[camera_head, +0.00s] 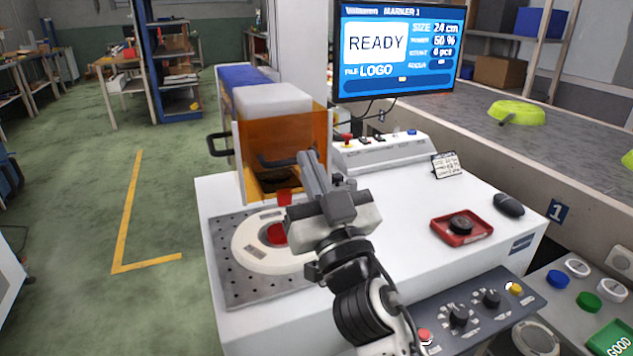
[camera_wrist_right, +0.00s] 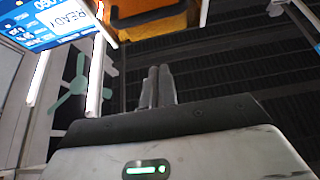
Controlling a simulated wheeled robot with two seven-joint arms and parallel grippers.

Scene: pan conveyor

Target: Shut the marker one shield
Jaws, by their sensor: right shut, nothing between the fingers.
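The marker one shield (camera_head: 262,140) is a see-through orange panel on the front of the white and blue marking machine (camera_head: 272,100). Its lower edge stands above the round white fixture (camera_head: 245,240), which has a red part (camera_head: 277,234) on it. My left gripper is out of view.
The marker screen (camera_head: 395,50) reads READY. A control box (camera_head: 385,150), a small sign (camera_head: 447,165), a red tray (camera_head: 462,228) and a black mouse (camera_head: 508,205) are on the white bench. A knob panel (camera_head: 475,312) is in front. Floor left of the bench is clear.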

